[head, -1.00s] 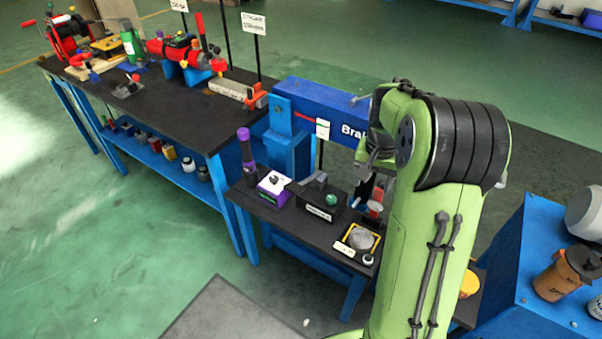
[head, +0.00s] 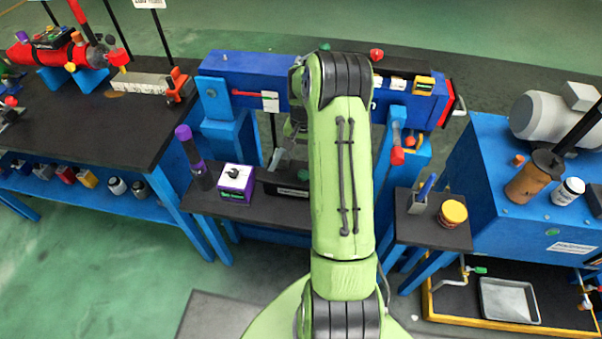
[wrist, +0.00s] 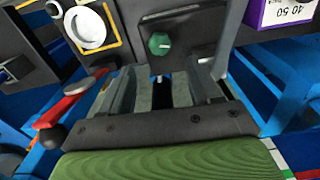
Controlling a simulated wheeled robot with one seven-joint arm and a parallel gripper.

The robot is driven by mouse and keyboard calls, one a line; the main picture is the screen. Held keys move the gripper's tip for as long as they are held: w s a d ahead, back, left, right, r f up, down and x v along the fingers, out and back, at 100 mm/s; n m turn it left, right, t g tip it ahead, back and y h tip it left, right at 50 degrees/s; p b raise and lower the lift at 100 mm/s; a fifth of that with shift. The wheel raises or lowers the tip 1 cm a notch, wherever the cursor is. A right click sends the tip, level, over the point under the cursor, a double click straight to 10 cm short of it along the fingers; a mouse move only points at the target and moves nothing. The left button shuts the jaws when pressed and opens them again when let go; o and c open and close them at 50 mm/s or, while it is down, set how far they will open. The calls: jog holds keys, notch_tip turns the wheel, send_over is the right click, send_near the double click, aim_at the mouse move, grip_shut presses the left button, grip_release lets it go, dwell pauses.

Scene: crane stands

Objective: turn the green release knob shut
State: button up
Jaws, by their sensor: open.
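The green release knob (wrist: 160,43) is a small faceted knob on a dark box (wrist: 185,28) in the wrist view. In the head view the box (head: 284,190) stands on the dark bench shelf, partly hidden behind my arm, with the green knob (head: 303,176) just showing. My gripper (wrist: 162,88) is open and empty. Its two fingers point toward the box, and the knob shows beyond the fingertips, not between them. In the head view my gripper (head: 292,130) is small and partly hidden by my arm, above the shelf. The knob's exact turn cannot be told.
A purple box (head: 236,182) and a dark purple-topped torch (head: 192,155) stand left of the knob box. A blue beam (head: 250,72) runs behind. The wrist view shows a red lever (wrist: 72,103) and a yellow-framed round dial (wrist: 90,30) at left.

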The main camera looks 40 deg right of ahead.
aim_at(303, 173)
notch_tip(303, 173, down, 9)
jog(key=shift+b, duration=1.1)
jog(key=c, duration=1.1)
